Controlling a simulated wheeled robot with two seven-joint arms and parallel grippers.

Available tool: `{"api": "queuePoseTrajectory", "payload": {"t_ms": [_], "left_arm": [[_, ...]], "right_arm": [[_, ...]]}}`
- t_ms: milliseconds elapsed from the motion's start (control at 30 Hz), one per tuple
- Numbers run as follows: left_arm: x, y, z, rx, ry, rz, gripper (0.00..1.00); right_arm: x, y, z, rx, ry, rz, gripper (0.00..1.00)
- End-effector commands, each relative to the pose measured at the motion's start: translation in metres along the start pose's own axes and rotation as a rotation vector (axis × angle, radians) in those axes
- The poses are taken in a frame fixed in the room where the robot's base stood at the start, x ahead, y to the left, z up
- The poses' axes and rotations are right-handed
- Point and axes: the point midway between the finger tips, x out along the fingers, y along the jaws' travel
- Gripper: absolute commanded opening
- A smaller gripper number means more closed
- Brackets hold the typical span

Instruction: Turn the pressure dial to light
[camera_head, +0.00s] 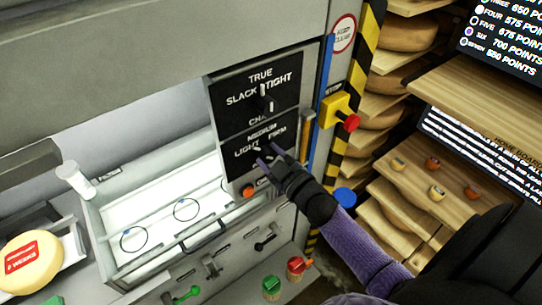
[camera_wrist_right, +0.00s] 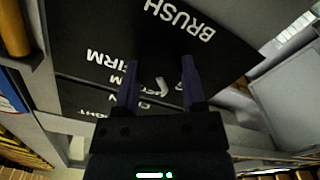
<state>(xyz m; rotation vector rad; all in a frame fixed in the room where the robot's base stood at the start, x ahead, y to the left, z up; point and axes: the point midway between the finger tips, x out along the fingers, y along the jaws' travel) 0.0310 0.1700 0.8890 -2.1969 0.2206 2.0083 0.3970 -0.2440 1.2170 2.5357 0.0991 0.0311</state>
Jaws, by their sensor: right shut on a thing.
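The pressure dial (camera_head: 257,150) is on the lower part of a black panel, with LIGHT to its left, MEDIUM above and FIRM to its right. My right gripper (camera_head: 268,156) is at this dial, its fingers shut on it and covering much of it. In the right wrist view the two fingers (camera_wrist_right: 160,64) stand either side of a small white mark (camera_wrist_right: 161,92) in front of the upside-down lettering. The knob's body is dark against the panel, so its exact setting is hard to tell. My left gripper does not show clearly.
Above is another dial (camera_head: 263,98) marked SLACK, TRUE and TIGHT. A yellow stop box with a red button (camera_head: 351,122) is to the right. A white tray (camera_head: 95,225) is lower left, with a cheese wheel (camera_head: 30,262) beyond. Wooden shelves (camera_head: 480,95) stand at right.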

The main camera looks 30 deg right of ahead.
Motion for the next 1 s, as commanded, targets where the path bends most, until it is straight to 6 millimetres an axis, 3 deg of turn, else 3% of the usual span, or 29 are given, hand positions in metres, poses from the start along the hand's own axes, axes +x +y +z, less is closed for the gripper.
{"api": "queuePoseTrajectory", "payload": {"t_ms": [67, 100, 233, 567, 900, 1000], "left_arm": [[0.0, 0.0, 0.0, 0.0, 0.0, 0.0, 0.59], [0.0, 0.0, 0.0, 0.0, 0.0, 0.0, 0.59], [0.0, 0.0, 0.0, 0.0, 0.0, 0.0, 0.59], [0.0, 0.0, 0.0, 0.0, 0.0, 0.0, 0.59], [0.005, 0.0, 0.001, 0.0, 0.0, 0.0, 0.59], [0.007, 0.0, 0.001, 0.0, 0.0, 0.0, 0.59]], "right_arm": [[0.0, 0.0, 0.0, -0.002, 0.0, -0.001, 0.0], [0.0, 0.0, 0.0, -0.002, 0.0, -0.001, 0.61], [0.0, 0.0, 0.0, -0.001, 0.0, -0.001, 0.87], [-0.006, -0.001, 0.001, 0.0, -0.002, -0.001, 0.87], [-0.082, -0.001, 0.002, 0.0, -0.004, -0.002, 0.87], [-0.095, -0.001, 0.001, -0.001, -0.001, -0.001, 0.87]]}}
